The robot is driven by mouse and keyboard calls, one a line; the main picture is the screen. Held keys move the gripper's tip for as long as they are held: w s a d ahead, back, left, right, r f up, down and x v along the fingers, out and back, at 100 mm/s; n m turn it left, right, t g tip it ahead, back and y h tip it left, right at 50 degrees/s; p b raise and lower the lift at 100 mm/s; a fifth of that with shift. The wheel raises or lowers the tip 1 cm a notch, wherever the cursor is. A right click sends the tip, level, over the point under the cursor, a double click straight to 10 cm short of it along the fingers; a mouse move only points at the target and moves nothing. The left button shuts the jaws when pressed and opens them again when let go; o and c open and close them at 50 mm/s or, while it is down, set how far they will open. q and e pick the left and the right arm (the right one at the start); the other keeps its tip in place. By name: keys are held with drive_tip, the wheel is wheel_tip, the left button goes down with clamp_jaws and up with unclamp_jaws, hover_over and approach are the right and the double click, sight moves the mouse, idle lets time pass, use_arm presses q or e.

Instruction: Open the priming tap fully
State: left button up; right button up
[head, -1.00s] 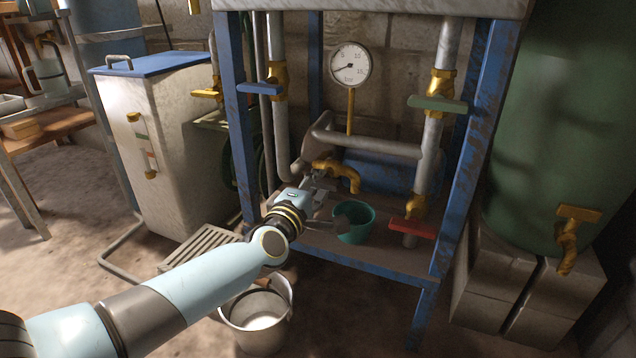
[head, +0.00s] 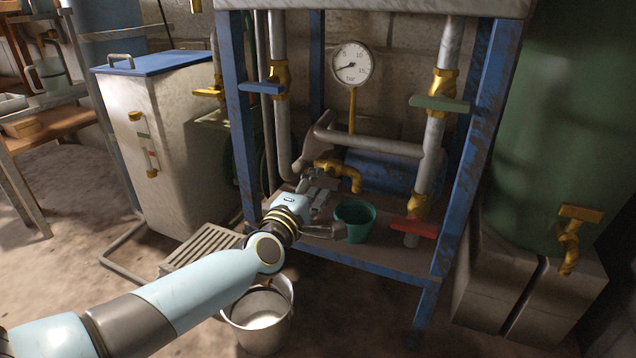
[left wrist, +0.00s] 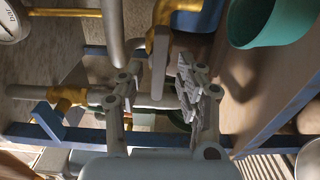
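A brass tap (head: 340,172), which I take to be the priming tap, sits on the pipework in the middle of the blue frame. Its spout points down above a green cup (head: 354,221). My left gripper (head: 327,210) is just left of and below the tap, fingers spread and empty. In the left wrist view the fingers (left wrist: 157,88) are apart, with the brass tap (left wrist: 163,40) beyond their tips and the green cup (left wrist: 262,18) at upper right. My right gripper is not in view.
A blue-handled valve (head: 262,88), green-handled valve (head: 438,103) and red-handled valve (head: 413,227) are on the pipes. A gauge (head: 352,64) is above. A metal bucket (head: 260,318) stands on the floor under my arm. The blue frame post (head: 235,120) rises left of my gripper.

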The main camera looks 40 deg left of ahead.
use_arm(q)
drive_tip(key=v, duration=1)
drive_tip(key=shift+s, duration=0.25)
drive_tip(key=shift+d, duration=0.1)
